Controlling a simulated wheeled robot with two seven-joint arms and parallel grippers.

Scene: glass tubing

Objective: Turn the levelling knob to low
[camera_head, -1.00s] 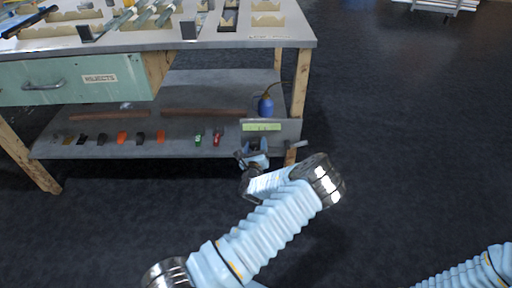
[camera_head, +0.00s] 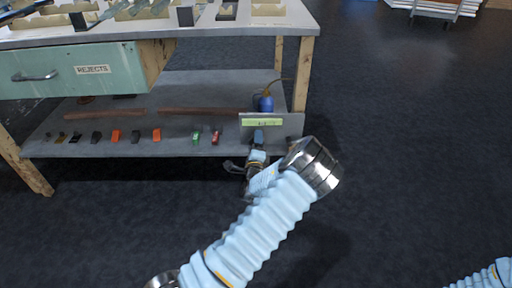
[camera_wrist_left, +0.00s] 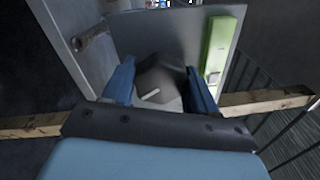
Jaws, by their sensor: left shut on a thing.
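The levelling knob (camera_wrist_left: 160,82) is a dark grey faceted knob with a short white pointer line, in the left wrist view. It sits in front of a grey metal panel (camera_wrist_left: 150,30) with a green label strip (camera_wrist_left: 220,50). My left gripper (camera_wrist_left: 161,76) has its blue fingers on either side of the knob and is shut on it. The white line lies tilted in this view; I cannot read which setting it marks. In the head view my left gripper (camera_head: 258,137) is at the panel under the bench's right end, and the knob is hidden there. My right gripper is out of view.
The workbench (camera_head: 160,38) has a green drawer (camera_head: 80,72) marked REJECTS. Its lower shelf (camera_head: 190,92) holds a blue oil can (camera_head: 266,103), brown bars and several small coloured items. A wooden leg (camera_head: 302,75) stands beside the panel.

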